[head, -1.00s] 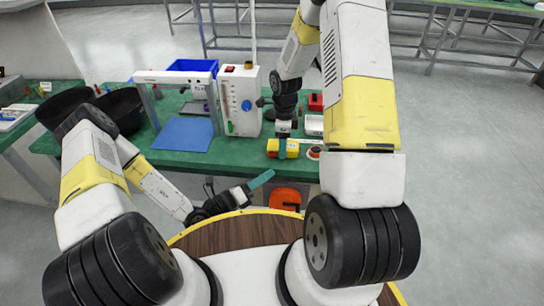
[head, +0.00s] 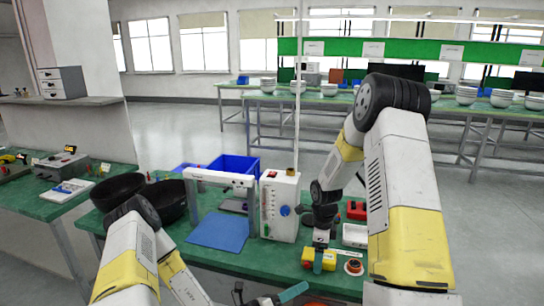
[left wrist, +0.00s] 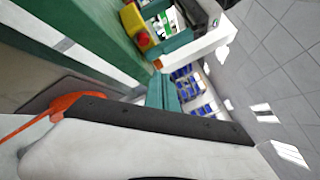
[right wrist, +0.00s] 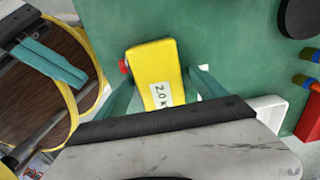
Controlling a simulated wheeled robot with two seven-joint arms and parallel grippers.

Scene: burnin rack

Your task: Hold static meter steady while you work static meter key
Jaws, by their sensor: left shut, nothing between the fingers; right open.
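The static meter is a yellow box (head: 309,256) on the green bench in the head view. In the right wrist view the yellow body (right wrist: 156,68) carries a white label reading about "2.0 k". A red button (right wrist: 124,66), likely its key, sticks out of its left side. My right gripper (head: 318,262) is over the meter; its open fingers (right wrist: 160,88) stand on either side of the body, and contact is not clear. My left gripper (head: 294,291) is shut and empty, low at the bench's front edge, apart from the meter. The meter's red button also shows in the left wrist view (left wrist: 143,39).
A white box with knobs (head: 280,205), a blue mat (head: 218,232), a blue bin (head: 236,167) and dark bowls (head: 165,200) stand left of the meter.

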